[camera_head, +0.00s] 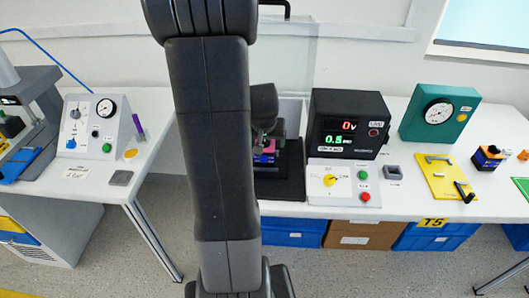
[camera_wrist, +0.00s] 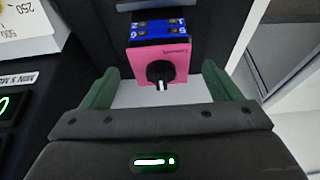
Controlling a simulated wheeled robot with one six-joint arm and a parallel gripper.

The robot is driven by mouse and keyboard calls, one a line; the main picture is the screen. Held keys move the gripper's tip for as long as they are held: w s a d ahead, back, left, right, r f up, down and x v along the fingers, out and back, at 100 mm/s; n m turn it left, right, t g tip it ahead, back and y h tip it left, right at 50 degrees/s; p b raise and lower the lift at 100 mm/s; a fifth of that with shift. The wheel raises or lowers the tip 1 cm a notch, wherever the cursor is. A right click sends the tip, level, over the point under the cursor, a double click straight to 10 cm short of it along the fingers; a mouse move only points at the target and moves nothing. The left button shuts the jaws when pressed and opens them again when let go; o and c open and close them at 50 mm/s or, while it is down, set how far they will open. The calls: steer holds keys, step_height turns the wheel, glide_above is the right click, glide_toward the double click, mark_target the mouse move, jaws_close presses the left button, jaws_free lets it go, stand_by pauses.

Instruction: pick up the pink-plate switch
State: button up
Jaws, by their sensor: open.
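The pink-plate switch (camera_wrist: 160,62) shows in the wrist view with a square pink front plate, a black round knob with a white mark, and a blue terminal block behind it. In the head view the switch (camera_head: 264,160) is a small pink and blue patch, partly hidden by my arm, at the black stand on the bench. My gripper (camera_wrist: 155,88) is open, with a green finger on each side of the lower part of the pink plate in the picture. I cannot tell whether either finger touches it. In the head view my gripper (camera_head: 266,128) is just above the switch.
A black meter box (camera_head: 348,125) with red and green digits stands right of the switch, above a white panel (camera_head: 340,185) with a yellow knob. A yellow plate (camera_head: 445,176) and a green gauge box (camera_head: 438,112) are further right. A gap separates the left bench (camera_head: 155,150).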

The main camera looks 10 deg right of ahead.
steer(key=shift+x, duration=2.45)
steer(key=shift+w, duration=0.1)
steer(key=c, duration=1.3)
